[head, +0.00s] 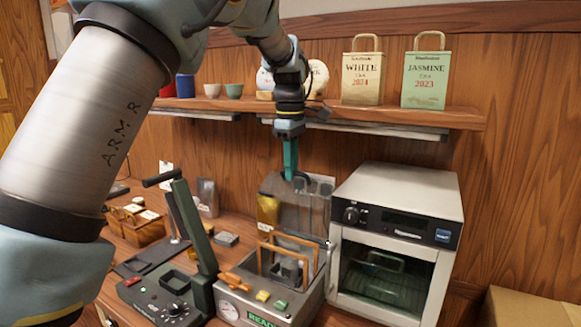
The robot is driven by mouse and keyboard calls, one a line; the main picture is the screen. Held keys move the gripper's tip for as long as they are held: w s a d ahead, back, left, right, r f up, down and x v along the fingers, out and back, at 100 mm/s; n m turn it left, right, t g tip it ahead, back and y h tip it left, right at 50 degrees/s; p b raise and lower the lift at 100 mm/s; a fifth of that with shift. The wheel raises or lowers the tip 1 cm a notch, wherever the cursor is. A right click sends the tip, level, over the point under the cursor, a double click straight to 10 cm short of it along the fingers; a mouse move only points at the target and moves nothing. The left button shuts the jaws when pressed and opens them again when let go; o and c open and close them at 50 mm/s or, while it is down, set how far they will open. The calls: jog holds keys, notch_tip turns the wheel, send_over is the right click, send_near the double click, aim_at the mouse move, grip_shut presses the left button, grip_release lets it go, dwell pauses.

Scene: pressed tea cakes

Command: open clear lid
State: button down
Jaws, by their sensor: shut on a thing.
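The clear lid (318,208) is a see-through greyish panel at the back of a grey machine (306,309), near the middle of the head view. It stands about upright, tilted up from the machine's open top. My gripper (289,177) points down with teal fingers at the lid's upper edge and is shut on it. The exact contact is small and partly hidden by the fingers. An orange-brown frame (292,239) and a grey block show in the machine's open chamber.
A white oven-like unit (398,190) stands close on the right. A black device with a tall green lever (193,226) stands on the left. Above, a wooden shelf (440,114) holds cups and tea bags (362,78). A basket (137,228) sits at far left.

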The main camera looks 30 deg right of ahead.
jog(key=shift+s+f, duration=0.1)
jog(key=shift+f, duration=0.2)
jog(key=c, duration=1.2)
grip_release()
jog(key=shift+d, duration=0.1)
jog(key=shift+o, duration=0.2)
jog(key=shift+r, duration=0.15)
